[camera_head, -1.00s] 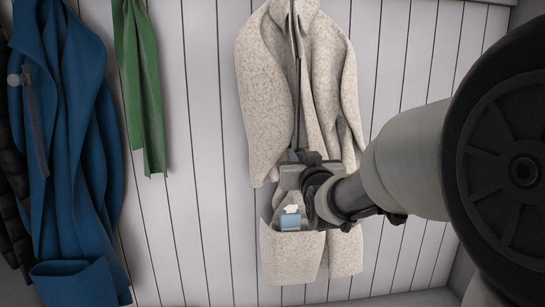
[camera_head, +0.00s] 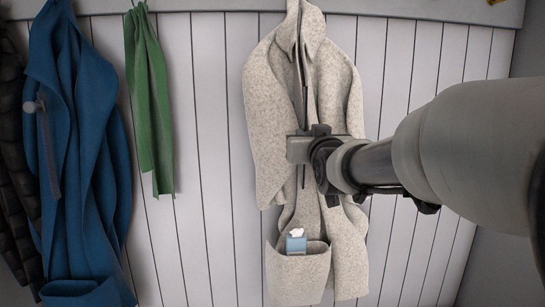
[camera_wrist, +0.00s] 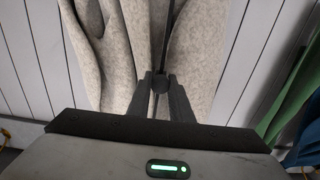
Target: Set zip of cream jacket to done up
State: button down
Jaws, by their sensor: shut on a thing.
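The cream jacket (camera_head: 270,110) hangs on the panelled wall, speckled, with a dark zip (camera_head: 304,85) down its front. My gripper (camera_head: 298,150) is at the zip around the jacket's mid height. In the wrist view, its two dark fingers (camera_wrist: 163,85) are shut on the small dark zip pull (camera_wrist: 161,83). The zip is one dark line on the far side of the pull there. In the head view, the front edges stand apart near the collar. My gripper hides the pull in the head view.
A light-blue tissue pack (camera_head: 296,244) sits in the jacket's lower pocket. A green scarf (camera_head: 152,110), a blue coat (camera_head: 75,150) and a black padded jacket (camera_head: 15,190) hang to the left. Bare wall lies between scarf and cream jacket.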

notch_tip(320, 180, up, 9)
jog(key=shift+s+p, duration=0.1)
jog(key=shift+p, duration=1.05)
jog(key=c, duration=1.6)
grip_release()
jog(key=shift+o, duration=0.2)
jog(key=shift+s, duration=0.1)
jog(key=s, duration=1.7)
jog(key=shift+s+b, duration=0.15)
jog(key=shift+b, duration=0.25)
jog(key=shift+f, duration=0.1)
